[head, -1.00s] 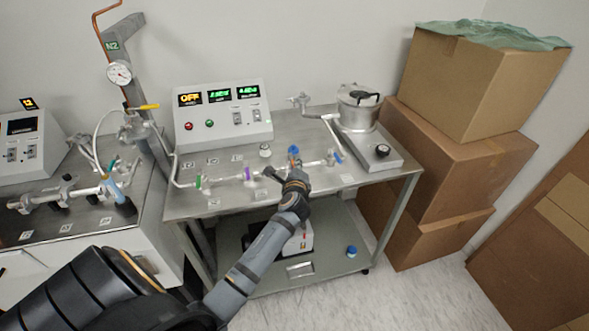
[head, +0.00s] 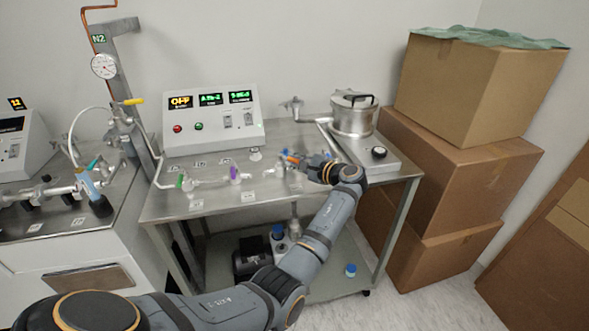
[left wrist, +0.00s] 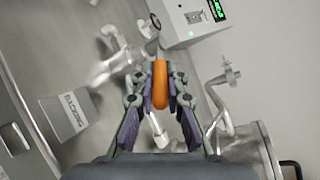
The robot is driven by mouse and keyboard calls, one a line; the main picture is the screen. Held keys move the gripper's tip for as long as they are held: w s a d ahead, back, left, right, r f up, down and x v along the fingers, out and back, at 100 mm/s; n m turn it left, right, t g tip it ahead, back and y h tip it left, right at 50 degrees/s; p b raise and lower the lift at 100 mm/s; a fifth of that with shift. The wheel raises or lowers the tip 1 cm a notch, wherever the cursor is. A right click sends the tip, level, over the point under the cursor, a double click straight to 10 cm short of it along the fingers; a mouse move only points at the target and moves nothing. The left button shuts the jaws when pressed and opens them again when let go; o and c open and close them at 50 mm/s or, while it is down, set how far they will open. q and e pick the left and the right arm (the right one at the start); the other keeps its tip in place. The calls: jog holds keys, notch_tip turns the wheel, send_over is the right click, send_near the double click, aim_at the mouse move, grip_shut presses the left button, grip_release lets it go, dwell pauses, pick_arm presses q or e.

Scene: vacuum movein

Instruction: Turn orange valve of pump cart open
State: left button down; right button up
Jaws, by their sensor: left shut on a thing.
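The pump cart (head: 215,205) is a steel table with a glass manifold line along its top. The orange valve handle (left wrist: 160,84) sits between the fingers of my left gripper (left wrist: 160,100) in the left wrist view, and the gripper is shut on it. In the head view the left gripper (head: 308,165) reaches over the cart top from the right, and a bit of the orange handle (head: 291,158) shows at its tip. A green valve (head: 181,181) and a purple valve (head: 234,173) stand further left on the manifold. My right gripper is not in view.
A control box (head: 212,115) with lit displays stands at the back of the cart. A metal pot (head: 353,113) stands at the back right. Stacked cardboard boxes (head: 455,160) are right of the cart. Another bench (head: 60,255) is at left.

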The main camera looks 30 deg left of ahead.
pick_arm(q)
jog(key=shift+w+n+g+b, duration=0.25)
jog(key=shift+n+g+b, duration=0.15)
jog(key=shift+n+g, duration=0.1)
jog(key=c, duration=1.3)
grip_release()
jog(key=shift+c, duration=0.2)
jog(key=v, duration=0.7)
jog(key=shift+d, duration=0.2)
jog(key=shift+c, duration=0.3)
